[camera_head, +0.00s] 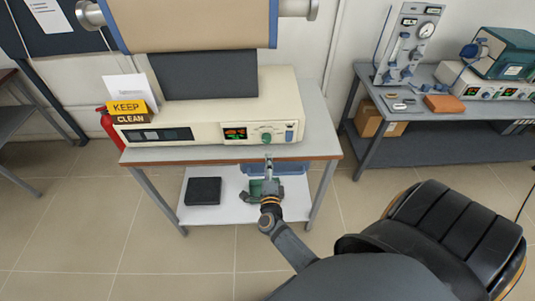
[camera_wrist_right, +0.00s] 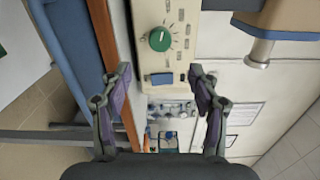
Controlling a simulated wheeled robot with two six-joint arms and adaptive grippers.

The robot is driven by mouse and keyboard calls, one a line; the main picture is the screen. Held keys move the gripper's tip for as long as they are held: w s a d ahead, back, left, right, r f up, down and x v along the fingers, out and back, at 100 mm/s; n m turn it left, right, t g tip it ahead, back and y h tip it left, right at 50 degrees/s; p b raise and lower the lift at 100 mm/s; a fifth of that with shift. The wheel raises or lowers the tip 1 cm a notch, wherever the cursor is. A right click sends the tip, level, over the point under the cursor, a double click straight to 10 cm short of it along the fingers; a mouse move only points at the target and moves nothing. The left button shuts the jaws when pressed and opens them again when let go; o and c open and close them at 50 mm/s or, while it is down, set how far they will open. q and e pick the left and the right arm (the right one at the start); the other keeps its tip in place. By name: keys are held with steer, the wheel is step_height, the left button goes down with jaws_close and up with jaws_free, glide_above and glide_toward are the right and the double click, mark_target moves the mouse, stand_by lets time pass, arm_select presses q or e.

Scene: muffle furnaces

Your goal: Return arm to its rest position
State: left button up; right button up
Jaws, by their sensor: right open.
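My right arm reaches forward from the lower right in the head view. Its gripper (camera_head: 268,168) is in front of the furnace's control panel, below the green knob (camera_head: 266,138). In the right wrist view the gripper (camera_wrist_right: 160,85) has its two fingers spread wide, with nothing between them. The cream furnace (camera_head: 210,112) stands on a table, with a lit display (camera_head: 236,133). My left gripper is not in view.
The furnace table (camera_head: 315,140) has a lower shelf (camera_head: 225,208) with a black block (camera_head: 203,191). A yellow "KEEP CLEAN" sign (camera_head: 131,108) is at the left. A second table (camera_head: 375,100) with instruments stands at the right. Tiled floor is open at lower left.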

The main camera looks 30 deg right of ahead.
steer(key=shift+s+a, duration=0.25)
steer(key=shift+s, duration=0.1)
steer(key=s+a+f+n+g+y+b, duration=0.1)
steer(key=s+a+f+n+g+y, duration=0.25)
steer(key=f, duration=0.55)
steer(key=s+a+f+n+y+b, duration=0.15)
steer(key=s+f+n, duration=0.25)
steer(key=f+n, duration=0.4)
steer(key=s+a+f+n+g+y, duration=0.1)
steer(key=s+f+n+y, duration=0.25)
steer(key=f, duration=0.75)
steer(key=s+d+f+n+g, duration=0.1)
steer(key=s+f+n+g, duration=0.2)
steer(key=s, duration=0.6)
steer(key=s+d+f+n+g+b, duration=0.1)
steer(key=s+f+n+g, duration=0.2)
steer(key=s+f, duration=0.4)
steer(key=s+d+f+n+g, duration=0.1)
steer(key=s+f+n+g, duration=0.2)
steer(key=s, duration=0.9)
step_height(320, 180, down, 2)
steer(key=shift+d+n, duration=0.25)
steer(key=shift+n, duration=0.35)
